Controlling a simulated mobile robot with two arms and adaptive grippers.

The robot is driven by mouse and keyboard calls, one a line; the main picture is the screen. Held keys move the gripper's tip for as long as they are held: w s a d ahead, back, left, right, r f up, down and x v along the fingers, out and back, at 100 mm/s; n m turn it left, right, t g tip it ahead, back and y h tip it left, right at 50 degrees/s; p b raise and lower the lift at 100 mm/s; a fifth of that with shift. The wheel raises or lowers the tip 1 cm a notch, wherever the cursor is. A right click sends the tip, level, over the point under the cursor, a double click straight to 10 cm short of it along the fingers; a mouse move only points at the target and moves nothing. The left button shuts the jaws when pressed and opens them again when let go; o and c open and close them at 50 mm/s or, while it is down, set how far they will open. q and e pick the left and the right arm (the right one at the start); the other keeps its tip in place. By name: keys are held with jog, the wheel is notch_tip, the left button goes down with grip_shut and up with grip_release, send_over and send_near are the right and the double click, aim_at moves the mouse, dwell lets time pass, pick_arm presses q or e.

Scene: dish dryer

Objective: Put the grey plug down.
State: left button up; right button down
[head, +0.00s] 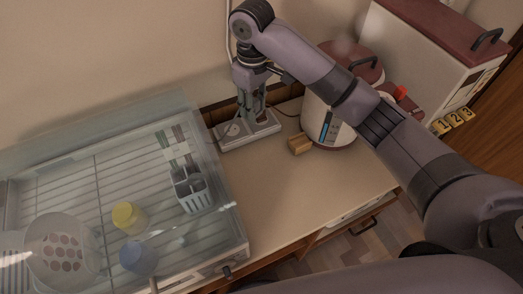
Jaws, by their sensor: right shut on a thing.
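My right gripper (257,113) points down over a pale power strip (264,131) near the wall at the back of the counter. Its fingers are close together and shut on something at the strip. This is likely the grey plug, but it is small and mostly hidden by the fingers, so I cannot tell whether it touches the strip or sits in a socket. A round socket area (233,129) shows on the strip's left part. My left gripper is not in view.
A glass-covered dish dryer (95,170) fills the left, holding a yellow cup (124,216), a blue cup (137,258), a colander (62,250) and a cutlery holder (193,193). A hot-water pot (323,118) and a small brown block (299,146) stand right of the strip. The front counter (285,195) is clear.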

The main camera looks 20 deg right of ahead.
send_over(256, 154)
notch_tip(256, 154, down, 12)
jog(key=shift+f+p, duration=0.1)
jog(key=shift+p, duration=0.35)
notch_tip(256, 154, down, 5)
jog(key=shift+r, duration=0.15)
jog(key=shift+f, duration=0.4)
jog(key=shift+f, duration=0.3)
jog(key=c, duration=1.2)
grip_release()
notch_tip(256, 154, up, 13)
jog(key=shift+r+b, duration=0.1)
jog(key=shift+b, duration=0.2)
